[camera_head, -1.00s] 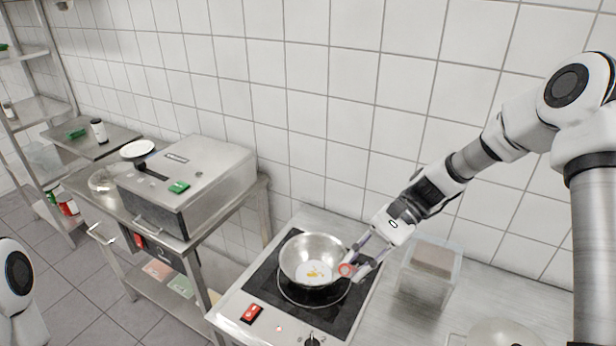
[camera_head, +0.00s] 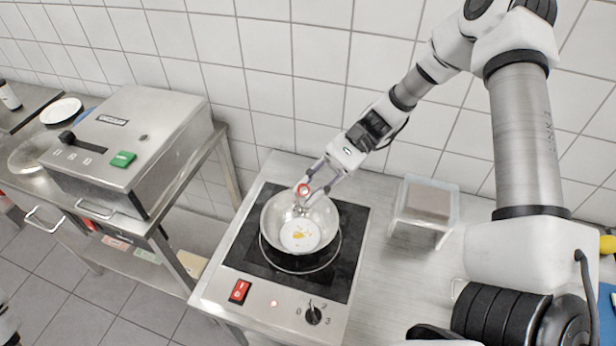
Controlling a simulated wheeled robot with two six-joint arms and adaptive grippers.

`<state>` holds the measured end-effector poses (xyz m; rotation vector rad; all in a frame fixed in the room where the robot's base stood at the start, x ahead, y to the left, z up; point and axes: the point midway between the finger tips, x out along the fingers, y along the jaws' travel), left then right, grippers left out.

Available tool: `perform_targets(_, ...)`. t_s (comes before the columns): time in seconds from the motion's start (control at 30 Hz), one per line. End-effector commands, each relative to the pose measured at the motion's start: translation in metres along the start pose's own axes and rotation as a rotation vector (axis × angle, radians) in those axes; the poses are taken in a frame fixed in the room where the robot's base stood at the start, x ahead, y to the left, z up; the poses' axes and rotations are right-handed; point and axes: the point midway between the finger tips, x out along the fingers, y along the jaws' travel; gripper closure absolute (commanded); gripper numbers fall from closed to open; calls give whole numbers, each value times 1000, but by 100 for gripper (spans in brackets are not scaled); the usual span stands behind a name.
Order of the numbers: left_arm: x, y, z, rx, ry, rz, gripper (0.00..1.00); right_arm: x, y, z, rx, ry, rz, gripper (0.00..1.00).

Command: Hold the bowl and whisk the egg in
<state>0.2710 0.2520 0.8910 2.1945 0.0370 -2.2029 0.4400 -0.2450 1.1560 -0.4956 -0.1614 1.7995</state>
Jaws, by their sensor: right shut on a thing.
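A shiny metal bowl (camera_head: 326,215) stands on the dark hob plate. It holds a pale round pool of egg (camera_head: 299,236) with a yellow yolk patch. My right gripper (camera_head: 316,182) reaches down from the upper right to the bowl's back rim. It is shut on a whisk (camera_head: 303,190), of which a red ring shows between the fingers. The whisk's lower end looks to be inside the bowl at the back, above the egg, but is too small to see clearly. My left gripper is out of view; only a bit of my left arm shows at the lower left edge.
The hob (camera_head: 337,281) has a red switch (camera_head: 239,291) and a black knob (camera_head: 313,316) at its front. A clear container (camera_head: 425,203) stands to the right. A steel machine (camera_head: 134,143) stands on a separate table at left. The worktop between hob and container is clear.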

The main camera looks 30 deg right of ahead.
Motion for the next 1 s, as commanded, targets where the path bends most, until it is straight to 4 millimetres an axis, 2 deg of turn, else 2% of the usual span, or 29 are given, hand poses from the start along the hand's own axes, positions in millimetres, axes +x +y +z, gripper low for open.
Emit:
perform_targets(0.3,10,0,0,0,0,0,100,17,25,-11,0,-1,0,100)
perform_targets(0.4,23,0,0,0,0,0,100,17,25,-25,-1,1,0,100)
perform_targets(1.0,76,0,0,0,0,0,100,17,25,-82,0,0,0,100)
